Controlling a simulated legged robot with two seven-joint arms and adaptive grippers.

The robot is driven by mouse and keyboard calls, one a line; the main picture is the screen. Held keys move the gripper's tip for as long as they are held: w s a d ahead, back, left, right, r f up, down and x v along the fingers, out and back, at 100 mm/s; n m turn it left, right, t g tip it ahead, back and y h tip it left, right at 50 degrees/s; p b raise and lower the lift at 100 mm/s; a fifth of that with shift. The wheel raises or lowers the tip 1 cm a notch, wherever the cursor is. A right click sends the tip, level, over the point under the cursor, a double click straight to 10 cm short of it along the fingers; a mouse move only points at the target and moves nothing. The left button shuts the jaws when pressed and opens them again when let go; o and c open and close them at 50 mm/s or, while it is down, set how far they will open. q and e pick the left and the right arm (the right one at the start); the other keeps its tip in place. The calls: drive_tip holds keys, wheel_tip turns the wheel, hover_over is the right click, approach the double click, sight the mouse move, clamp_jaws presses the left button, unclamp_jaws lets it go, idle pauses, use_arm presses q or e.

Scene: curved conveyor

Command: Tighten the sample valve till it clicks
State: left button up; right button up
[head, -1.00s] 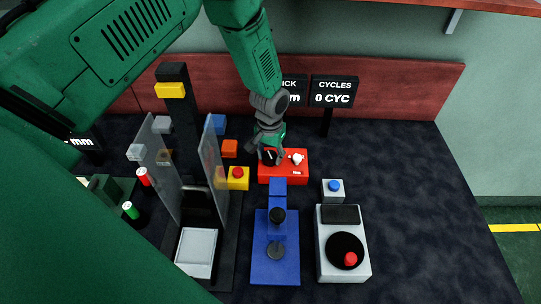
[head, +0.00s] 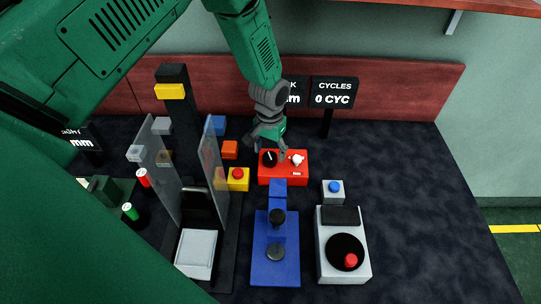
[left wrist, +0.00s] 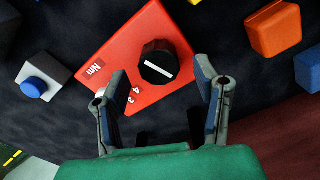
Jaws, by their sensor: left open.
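My left gripper (head: 269,146) is open just above the red box (head: 305,178) on the mat. The black knob (head: 268,158) with a white line sits on the left of that box, and a small white fitting (head: 297,158) on the right. In the left wrist view, the open fingers of the gripper (left wrist: 161,70) stand on either side of the knob (left wrist: 159,66), apart from it. Printed digits and "Nm" show on the red box (left wrist: 150,22). No part is labelled sample valve, so I cannot tell which it is. My right gripper is not in view.
A blue unit (head: 288,270) with black knobs and a grey unit (head: 329,272) with a red-knobbed dial stand in front. A yellow box (head: 238,184) with a red button is left of the red box. The "0 CYC" display (head: 333,93) stands behind. The right side is clear.

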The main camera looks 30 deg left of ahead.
sight(270, 156)
use_arm(q)
wheel_tip(270, 156, up, 9)
idle(0.3)
idle(0.7)
